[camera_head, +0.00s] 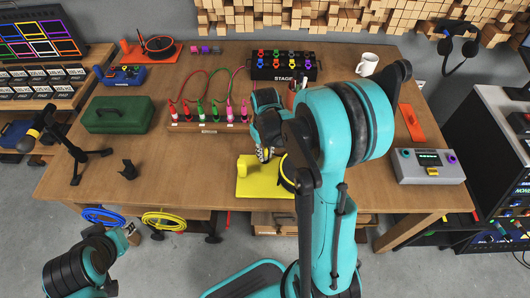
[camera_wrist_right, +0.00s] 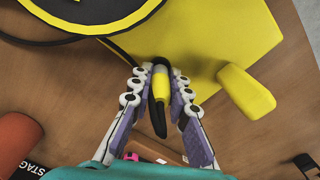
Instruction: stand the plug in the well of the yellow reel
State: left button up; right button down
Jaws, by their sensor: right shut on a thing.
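The plug (camera_wrist_right: 160,90) is yellow and black, with its black cable running up from it in the right wrist view. My right gripper (camera_wrist_right: 158,92) is shut on it, with a purple-padded finger on each side. The yellow reel (camera_head: 265,184) lies near the table's front edge; in the wrist view its flat yellow base (camera_wrist_right: 210,40) is just past the plug. A yellow block (camera_wrist_right: 245,92) stands on the base to the right of the plug. I cannot make out the well. My right arm hides part of the reel in the head view. My left gripper (camera_head: 128,232) is low at the left, off the table.
A row of colored plugs (camera_head: 210,125) stands behind the reel. A green case (camera_head: 118,114) and a black clip (camera_head: 129,169) are to the left. A grey control box (camera_head: 428,166) and a white mug (camera_head: 367,64) are to the right.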

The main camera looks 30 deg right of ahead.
jog(key=shift+f, duration=0.15)
jog(key=c, duration=1.4)
grip_release()
jog(key=shift+o, duration=0.2)
notch_tip(320, 180, up, 12)
jog(key=shift+r, duration=0.1)
